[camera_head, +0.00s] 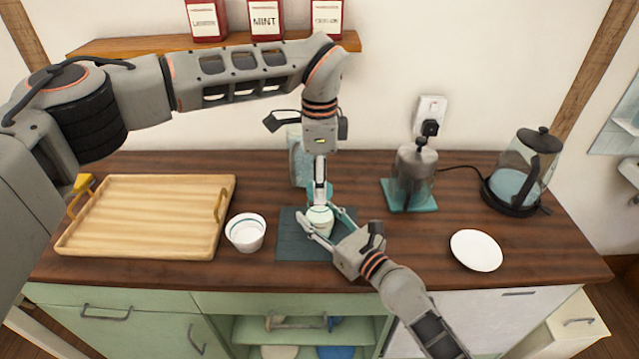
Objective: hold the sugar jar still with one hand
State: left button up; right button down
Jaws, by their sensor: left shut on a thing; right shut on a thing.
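The sugar jar (320,220), small, rounded and pale, stands on a dark slate mat (290,245) in the middle of the counter. My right gripper (326,224) comes from the lower right and is shut on the jar's body, one finger on the near side and one on the far side. My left gripper (320,204) points straight down from above and is shut at the jar's top, on its lid. The fingers hide most of the lid, so I cannot tell whether it is seated.
A white bowl (245,232) and a wooden tray (140,245) stand to the left. A pale box (297,155) is behind the jar. A French press (414,175) on a teal mat, a glass kettle (525,165) and a white plate (476,250) are right.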

pick_arm(q)
jog(key=shift+r, duration=1.85)
pick_arm(e)
jog(key=c, duration=1.1)
grip_release()
jog(key=shift+s+d, duration=0.1)
